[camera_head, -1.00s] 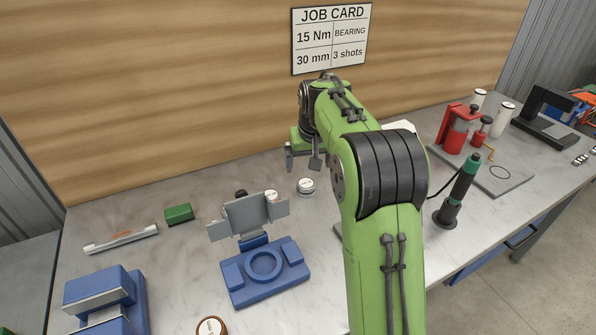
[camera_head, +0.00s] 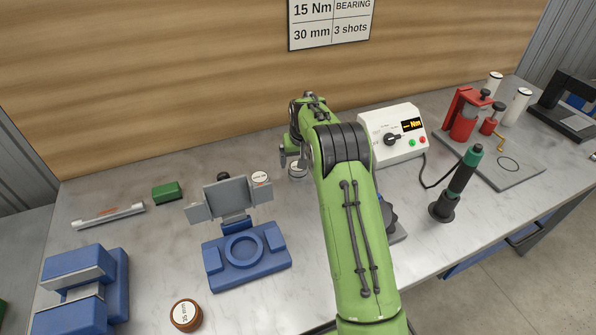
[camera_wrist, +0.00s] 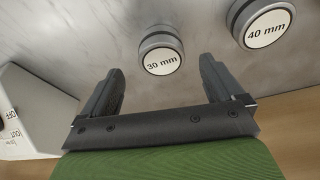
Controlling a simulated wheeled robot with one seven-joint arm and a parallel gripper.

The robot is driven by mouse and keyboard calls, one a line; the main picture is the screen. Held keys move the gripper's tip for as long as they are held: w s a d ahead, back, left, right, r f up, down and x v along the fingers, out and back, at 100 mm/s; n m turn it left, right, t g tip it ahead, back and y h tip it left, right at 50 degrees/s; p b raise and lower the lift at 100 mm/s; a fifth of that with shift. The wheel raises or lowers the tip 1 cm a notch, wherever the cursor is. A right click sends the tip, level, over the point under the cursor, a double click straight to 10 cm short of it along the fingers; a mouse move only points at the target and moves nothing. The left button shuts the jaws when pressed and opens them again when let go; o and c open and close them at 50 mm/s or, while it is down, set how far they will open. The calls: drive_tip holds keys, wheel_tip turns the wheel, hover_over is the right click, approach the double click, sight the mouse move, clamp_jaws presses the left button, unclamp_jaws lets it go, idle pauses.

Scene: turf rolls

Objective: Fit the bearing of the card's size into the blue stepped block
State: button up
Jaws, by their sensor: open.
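The job card (camera_head: 330,22) on the wall reads 30 mm for the bearing. The bearing labelled 30 mm (camera_wrist: 162,50) stands upright on the bench, and also shows in the head view (camera_head: 297,170). My gripper (camera_wrist: 160,76) is open and empty; in the wrist view the bearing appears between and just beyond its fingertips, with no contact visible. In the head view my gripper (camera_head: 291,156) is close by the bearing and partly hidden by my arm. The blue stepped block (camera_head: 243,252), with a round ring-shaped seat, lies in front and appears empty.
A 40 mm bearing (camera_wrist: 266,25) stands beside the 30 mm one. A grey winged plate (camera_head: 228,197) stands behind the blue block. A brown-rimmed round piece (camera_head: 186,314) sits at the front. The white controller box (camera_head: 393,136) stands to the right.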

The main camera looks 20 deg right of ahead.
sight(298, 171)
drive_tip(key=x, duration=0.4)
drive_tip(key=shift+w, duration=0.2)
drive_tip(key=shift+s+a+r, duration=0.1)
drive_tip(key=shift+c, duration=1.1)
drive_tip(key=c, duration=1.1)
